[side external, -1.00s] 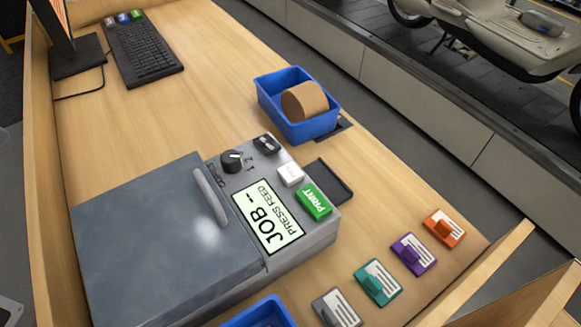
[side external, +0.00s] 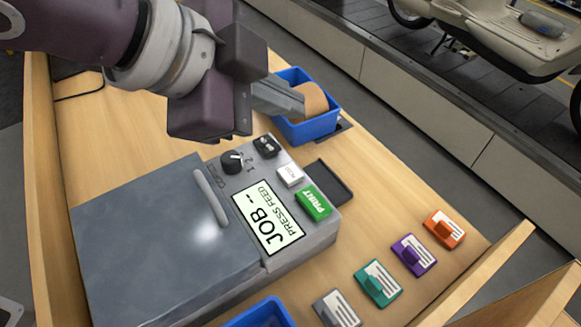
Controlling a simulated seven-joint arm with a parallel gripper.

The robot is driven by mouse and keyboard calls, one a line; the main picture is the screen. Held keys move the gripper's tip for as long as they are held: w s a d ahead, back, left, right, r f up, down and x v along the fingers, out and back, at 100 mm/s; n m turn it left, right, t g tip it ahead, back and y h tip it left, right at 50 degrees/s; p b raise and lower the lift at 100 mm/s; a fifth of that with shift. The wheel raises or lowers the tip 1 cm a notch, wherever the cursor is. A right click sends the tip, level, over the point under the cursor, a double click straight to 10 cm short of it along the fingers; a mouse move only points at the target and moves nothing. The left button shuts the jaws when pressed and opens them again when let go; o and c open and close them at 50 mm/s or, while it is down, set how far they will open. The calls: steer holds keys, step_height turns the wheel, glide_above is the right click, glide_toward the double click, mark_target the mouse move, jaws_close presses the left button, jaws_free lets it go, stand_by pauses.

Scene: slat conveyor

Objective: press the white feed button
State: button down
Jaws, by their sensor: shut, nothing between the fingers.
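The white feed button (side external: 290,176) sits on the top panel of the grey label printer (side external: 319,244), just above the green PRINT button (side external: 313,203). The printer's screen (side external: 268,218) reads "JOB --" and "PRESS FEED". My gripper (side external: 300,103) is shut and empty. It is above and behind the printer panel, in front of the blue bin in the picture, apart from the white button. The button is in full view.
A blue bin (side external: 311,128) with a brown roll (side external: 314,99) stands behind the printer. A black dial (side external: 232,162) and a black switch (side external: 266,146) are near the button. Several coloured tags, including an orange one (side external: 444,229), lie at right. Another blue bin (side external: 262,314) is at the front.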

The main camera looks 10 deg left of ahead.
mark_target(284, 175)
steer(key=shift+f, duration=0.1)
steer(key=shift+f, duration=4.3)
steer(key=shift+f, duration=0.1)
steer(key=shift+a+f, duration=0.1)
steer(key=shift+f, duration=0.25)
steer(key=shift+f, duration=0.45)
steer(key=shift+r, duration=0.9)
